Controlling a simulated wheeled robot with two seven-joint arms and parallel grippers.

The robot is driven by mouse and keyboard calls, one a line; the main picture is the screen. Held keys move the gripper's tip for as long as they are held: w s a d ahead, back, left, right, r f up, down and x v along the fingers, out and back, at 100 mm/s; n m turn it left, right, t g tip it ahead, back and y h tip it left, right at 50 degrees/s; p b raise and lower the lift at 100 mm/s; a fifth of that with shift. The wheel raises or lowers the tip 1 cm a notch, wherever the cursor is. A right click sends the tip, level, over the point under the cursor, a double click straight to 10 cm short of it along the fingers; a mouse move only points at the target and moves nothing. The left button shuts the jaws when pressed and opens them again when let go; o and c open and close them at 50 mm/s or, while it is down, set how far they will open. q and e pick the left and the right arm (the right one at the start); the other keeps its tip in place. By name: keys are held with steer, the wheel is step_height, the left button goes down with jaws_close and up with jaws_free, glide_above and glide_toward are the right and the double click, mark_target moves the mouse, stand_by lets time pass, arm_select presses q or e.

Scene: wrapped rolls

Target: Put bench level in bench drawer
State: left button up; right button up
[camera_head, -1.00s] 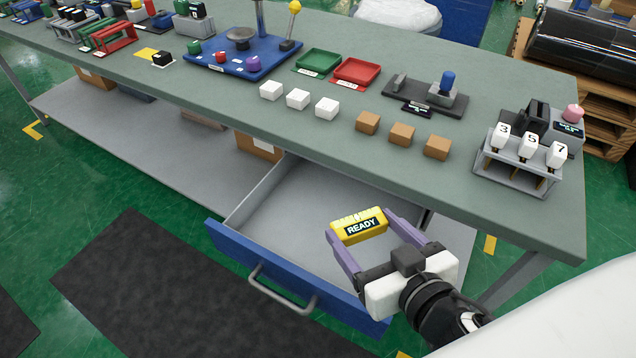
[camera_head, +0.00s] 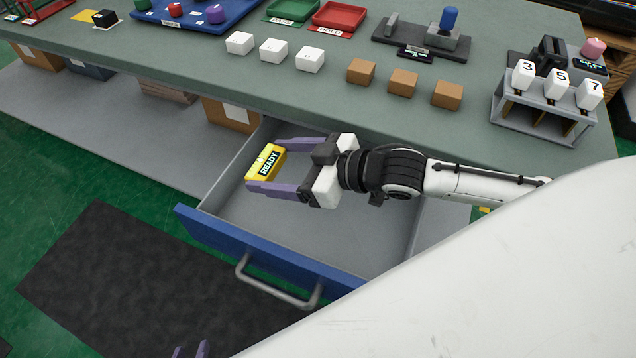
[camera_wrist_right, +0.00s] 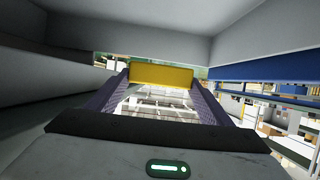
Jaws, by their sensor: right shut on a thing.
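The bench level is a yellow block (camera_head: 265,163) with a dark READY label. My right gripper (camera_head: 267,165) is shut on it, with its purple fingers on either side of the block. The level is within the outline of the open bench drawer (camera_head: 300,225), near its left wall. I cannot tell whether it touches the drawer floor. In the right wrist view the level (camera_wrist_right: 160,77) spans between the fingertips, with grey walls around.
The drawer's blue front (camera_head: 265,255) has a grey handle (camera_head: 275,285). The green bench top (camera_head: 330,110) above it carries white blocks (camera_head: 273,51), brown blocks (camera_head: 403,82) and a numbered rack (camera_head: 545,105). A dark mat (camera_head: 130,270) lies on the floor.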

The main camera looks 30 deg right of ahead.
glide_above(282, 203)
step_height(282, 203, down, 5)
steer(key=shift+r+b, duration=0.1)
steer(key=shift+b, duration=0.35)
step_height(282, 203, down, 4)
steer(key=shift+f+b, duration=0.25)
steer(key=shift+b, duration=0.25)
arm_select(q)
steer(key=shift+f, duration=0.75)
arm_select(e)
steer(key=shift+f, duration=0.15)
steer(key=o, duration=1.1)
steer(key=shift+o, duration=0.3)
arm_select(q)
steer(key=shift+w, duration=0.1)
